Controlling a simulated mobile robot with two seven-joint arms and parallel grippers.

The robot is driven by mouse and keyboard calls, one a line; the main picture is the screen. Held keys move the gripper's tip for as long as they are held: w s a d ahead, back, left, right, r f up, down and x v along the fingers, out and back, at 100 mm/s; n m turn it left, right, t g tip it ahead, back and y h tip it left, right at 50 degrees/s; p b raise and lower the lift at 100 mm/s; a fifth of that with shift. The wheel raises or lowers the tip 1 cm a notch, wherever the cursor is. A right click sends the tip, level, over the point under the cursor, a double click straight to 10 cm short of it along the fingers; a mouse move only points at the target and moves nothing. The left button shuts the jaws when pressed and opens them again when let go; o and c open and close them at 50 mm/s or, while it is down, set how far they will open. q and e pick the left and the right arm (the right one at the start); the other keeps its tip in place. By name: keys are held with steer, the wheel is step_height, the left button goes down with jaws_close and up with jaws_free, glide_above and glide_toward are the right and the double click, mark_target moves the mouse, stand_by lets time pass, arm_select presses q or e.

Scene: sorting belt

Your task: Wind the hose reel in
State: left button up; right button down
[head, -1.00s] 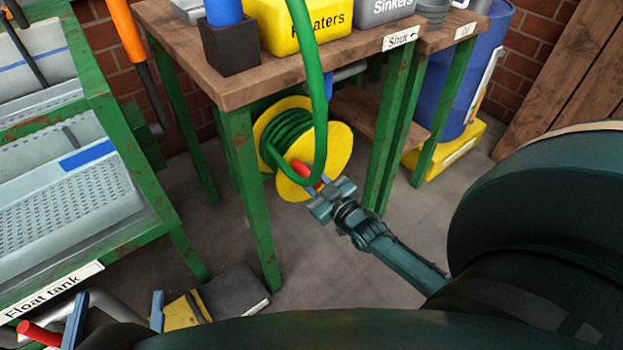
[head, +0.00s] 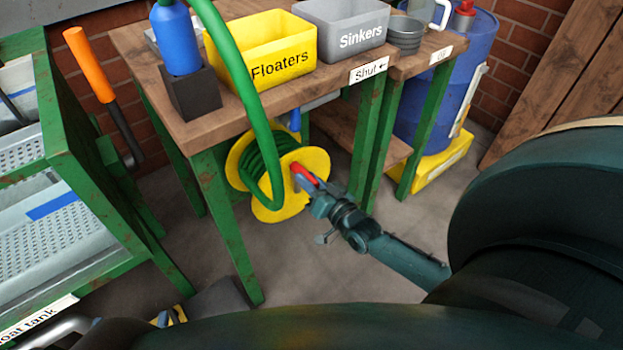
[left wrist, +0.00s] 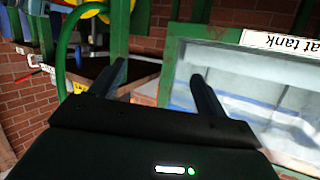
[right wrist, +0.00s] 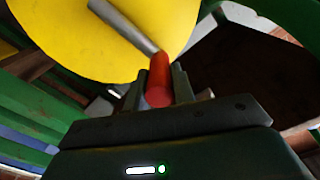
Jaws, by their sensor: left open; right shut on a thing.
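The yellow hose reel (head: 318,160) stands under the wooden bench with green hose (head: 266,150) wound on its drum. The hose (head: 236,65) rises from the reel to above the bench. My right gripper (head: 308,184) is shut on the red crank handle (head: 303,172) at the front disc. In the right wrist view, the handle (right wrist: 160,75) sits between the fingers (right wrist: 158,78), with the grey crank arm (right wrist: 120,25) crossing the yellow disc (right wrist: 95,55). My left gripper (left wrist: 158,70) is open and empty in the left wrist view, facing the float tank (left wrist: 240,65).
A yellow Floaters bin (head: 275,55), a grey Sinkers bin (head: 350,32) and a blue bottle (head: 176,40) stand on the bench (head: 215,118). Green bench legs (head: 365,150) flank the reel. A blue drum (head: 455,80) stands right. Floor (head: 330,280) before the reel is clear.

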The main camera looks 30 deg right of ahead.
arm_select(q)
steer(key=shift+w+d+r+m+t+h+b, duration=0.1)
steer(key=shift+d+m+t+h+b, duration=0.4)
steer(key=shift+b, duration=0.95)
steer(key=shift+w+d+f+m+t+h+b, duration=0.15)
steer(key=shift+d+t+h+b, duration=0.2)
steer(key=shift+t+h+b, duration=0.75)
steer(key=shift+w+d+r+m+t+h+b, duration=0.15)
steer(key=shift+d+m+t+b, duration=0.3)
steer(key=shift+b, duration=1.3)
arm_select(e)
steer(key=d+f+m, duration=0.5)
steer(key=d+m, duration=0.5)
steer(key=m, duration=0.1)
steer(key=shift+w+f, duration=0.15)
steer(key=shift+w, duration=0.2)
steer(key=shift+f, duration=0.1)
arm_select(q)
steer(key=shift+r, duration=0.1)
arm_select(e)
steer(key=c, duration=1.2)
jaws_free()
steer(key=shift+o, duration=0.2)
